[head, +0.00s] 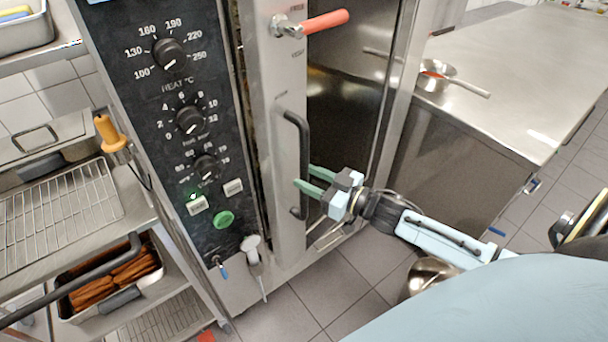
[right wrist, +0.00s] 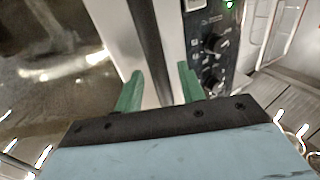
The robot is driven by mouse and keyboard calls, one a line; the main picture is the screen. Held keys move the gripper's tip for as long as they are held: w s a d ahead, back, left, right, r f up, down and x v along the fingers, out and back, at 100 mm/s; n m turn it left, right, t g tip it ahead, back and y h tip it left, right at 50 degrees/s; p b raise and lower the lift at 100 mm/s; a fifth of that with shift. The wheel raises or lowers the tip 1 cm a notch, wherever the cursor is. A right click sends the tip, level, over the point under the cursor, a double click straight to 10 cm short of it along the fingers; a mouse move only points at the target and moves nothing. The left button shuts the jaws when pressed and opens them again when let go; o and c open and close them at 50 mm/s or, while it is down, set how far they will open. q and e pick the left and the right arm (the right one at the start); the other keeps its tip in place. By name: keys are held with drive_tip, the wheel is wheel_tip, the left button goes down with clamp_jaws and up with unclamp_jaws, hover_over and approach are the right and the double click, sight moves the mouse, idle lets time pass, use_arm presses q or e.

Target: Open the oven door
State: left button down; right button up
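The oven door (head: 283,80) is a steel frame with a dark glass pane, right of the black control panel (head: 196,155). It looks shut or nearly so; a narrow dark strip runs between door and panel. A black vertical bar handle (head: 304,150) is on the door's left side. It also shows in the right wrist view (right wrist: 147,40). My right gripper (head: 308,178) has its green fingers at the handle's lower half. In the right wrist view the fingers (right wrist: 158,85) are apart, with the handle running between them; contact cannot be told. My left gripper is not in view.
A red lever (head: 324,22) sticks out above the handle. A steel counter (head: 520,70) with a pan (head: 437,80) stands right. A rack with a wire shelf (head: 60,215) and a food tray (head: 115,275) stands left. Tiled floor (head: 345,285) lies below the door.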

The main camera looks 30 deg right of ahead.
drive_tip(key=shift+x, duration=1.05)
clamp_jaws()
